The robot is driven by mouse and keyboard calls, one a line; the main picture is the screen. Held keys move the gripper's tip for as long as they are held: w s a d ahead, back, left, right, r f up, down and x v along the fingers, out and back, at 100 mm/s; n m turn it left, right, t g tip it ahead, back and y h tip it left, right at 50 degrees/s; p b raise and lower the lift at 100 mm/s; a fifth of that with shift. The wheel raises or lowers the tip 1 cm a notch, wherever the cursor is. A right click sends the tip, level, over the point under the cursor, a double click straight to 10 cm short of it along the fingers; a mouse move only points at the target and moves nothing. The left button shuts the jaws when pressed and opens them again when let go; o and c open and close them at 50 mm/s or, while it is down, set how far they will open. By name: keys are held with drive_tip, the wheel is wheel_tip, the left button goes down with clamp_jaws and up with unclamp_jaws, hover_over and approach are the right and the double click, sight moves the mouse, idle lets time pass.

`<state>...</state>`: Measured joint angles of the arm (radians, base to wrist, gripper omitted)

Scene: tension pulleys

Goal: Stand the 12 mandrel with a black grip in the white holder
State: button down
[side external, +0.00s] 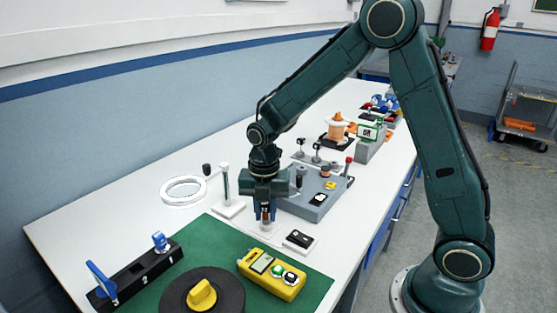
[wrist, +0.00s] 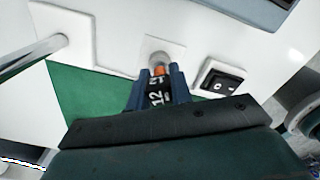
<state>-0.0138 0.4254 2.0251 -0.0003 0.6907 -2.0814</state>
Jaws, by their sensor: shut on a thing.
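My gripper (side external: 265,214) is shut on the mandrel, with its blue fingers on either side of the black grip (wrist: 159,95), which bears a white 12. In the wrist view an orange part (wrist: 159,71) shows beyond the grip, toward the holder. The white holder (wrist: 174,47) is a square plate with a short round socket. In the side external view the holder (side external: 268,232) stands on the white table directly below my gripper, and the mandrel looks about upright over it. I cannot tell how far the mandrel's lower end sits in the socket.
A black rocker switch (side external: 299,240) lies just right of the holder. A white stand with an upright rod (side external: 226,190) is close on the left. A grey panel unit (side external: 315,200) stands behind. A yellow meter (side external: 272,273) and a black disc (side external: 205,296) lie on the green mat in front.

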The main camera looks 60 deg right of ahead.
drive_tip(key=shift+f, duration=0.25)
drive_tip(key=c, duration=0.9)
unclamp_jaws()
drive_tip(key=shift+o, duration=0.2)
drive_tip(key=shift+r, duration=0.2)
drive_tip(key=shift+r, duration=3.8)
drive_tip(key=shift+r, duration=0.1)
